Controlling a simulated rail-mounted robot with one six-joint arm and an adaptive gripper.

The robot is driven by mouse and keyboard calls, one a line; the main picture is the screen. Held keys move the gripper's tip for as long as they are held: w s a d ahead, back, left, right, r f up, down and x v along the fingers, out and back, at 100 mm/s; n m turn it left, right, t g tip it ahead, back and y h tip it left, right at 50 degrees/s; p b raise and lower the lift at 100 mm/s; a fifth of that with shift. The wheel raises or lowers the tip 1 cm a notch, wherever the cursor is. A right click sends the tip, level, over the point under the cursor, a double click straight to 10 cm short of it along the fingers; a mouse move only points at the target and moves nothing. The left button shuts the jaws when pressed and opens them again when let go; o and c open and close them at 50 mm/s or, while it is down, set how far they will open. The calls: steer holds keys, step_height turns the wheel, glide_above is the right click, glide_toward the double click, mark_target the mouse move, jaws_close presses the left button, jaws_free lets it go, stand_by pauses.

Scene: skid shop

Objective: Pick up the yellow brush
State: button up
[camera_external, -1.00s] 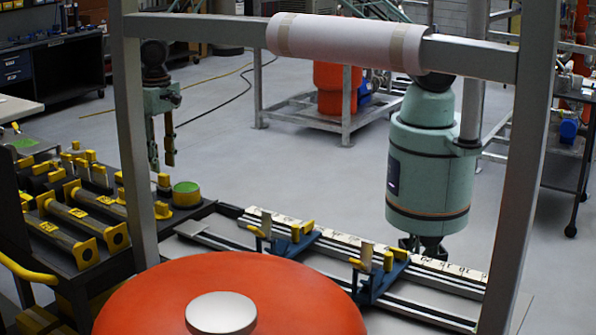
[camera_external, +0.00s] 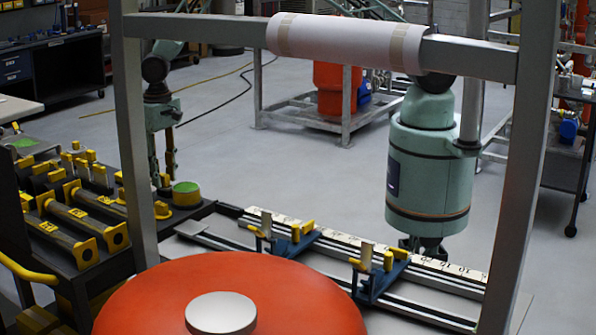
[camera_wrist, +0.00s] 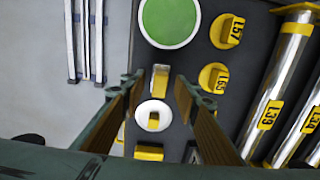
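My gripper (camera_wrist: 160,84) is open, with its two brown-padded fingers apart, and points down over the dark tray. In the external view my gripper (camera_external: 162,178) is low over the tray, beside the green-topped yellow cylinder. Between and below the fingers, the wrist view shows a small yellow piece with a pale upright part (camera_wrist: 159,80), a white disc with a yellow centre (camera_wrist: 153,116) and a yellow block (camera_wrist: 150,153). I cannot tell which of these is the yellow brush. Nothing is visibly held.
A green-topped cylinder (camera_wrist: 170,20) and yellow tagged caps (camera_wrist: 213,77) stand close by. Tagged metal cylinders (camera_wrist: 268,110) lie to the right in the wrist view. In the external view a frame post (camera_external: 137,130) stands in front of the tray. A railed fixture (camera_external: 330,245) is to the right.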

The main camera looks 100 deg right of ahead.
mark_target(163, 175)
steer(key=shift+f, duration=0.25)
stand_by(0.4)
jaws_close()
steer(key=shift+r, duration=0.15)
steer(key=shift+r+p, duration=0.35)
steer(key=shift+r, duration=4.55)
